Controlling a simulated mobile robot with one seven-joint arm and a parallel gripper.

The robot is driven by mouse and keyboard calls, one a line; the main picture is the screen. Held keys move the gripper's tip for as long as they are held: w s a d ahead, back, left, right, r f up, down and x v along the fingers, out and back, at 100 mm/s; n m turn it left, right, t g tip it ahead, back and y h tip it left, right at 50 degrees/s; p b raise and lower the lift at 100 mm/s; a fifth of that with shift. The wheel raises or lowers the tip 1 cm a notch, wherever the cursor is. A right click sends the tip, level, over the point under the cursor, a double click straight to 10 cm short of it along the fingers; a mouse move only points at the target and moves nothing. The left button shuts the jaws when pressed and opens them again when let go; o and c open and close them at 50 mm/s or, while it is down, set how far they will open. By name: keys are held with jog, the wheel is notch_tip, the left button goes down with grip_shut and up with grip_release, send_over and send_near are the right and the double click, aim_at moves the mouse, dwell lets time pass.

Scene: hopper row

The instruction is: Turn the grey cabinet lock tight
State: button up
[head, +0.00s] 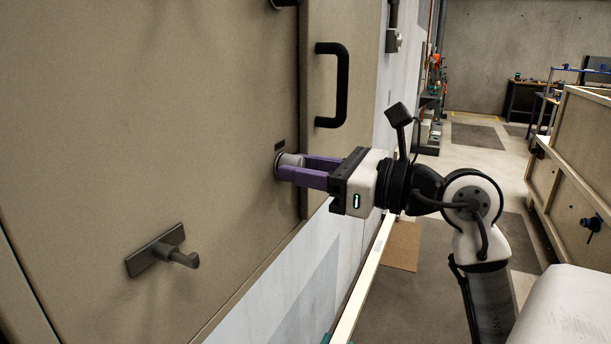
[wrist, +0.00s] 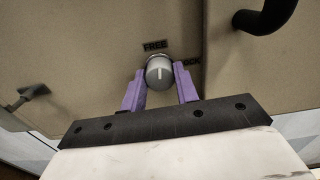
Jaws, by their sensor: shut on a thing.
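The grey cabinet lock (head: 289,160) is a round knob on the beige cabinet door (head: 170,110), near the door's right edge. In the wrist view the grey knob (wrist: 159,71) shows a pale line on its face, close to upright and pointing roughly toward the FREE label (wrist: 155,46). A second label (wrist: 191,62), partly hidden by a finger, seems to read LOCK, to the right of the knob. My gripper (head: 300,170) has purple fingers on both sides of the knob and is shut on it. The fingers (wrist: 160,85) also show in the wrist view.
A black pull handle (head: 342,85) stands out above and right of the lock. A grey peg on a plate (head: 160,252) sticks out from the door at lower left. A wooden-framed panel (head: 580,150) stands at the right, with open floor between.

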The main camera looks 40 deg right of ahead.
jog(key=shift+m+b, duration=2.4)
jog(key=shift+m, duration=5.5)
jog(key=o, duration=1)
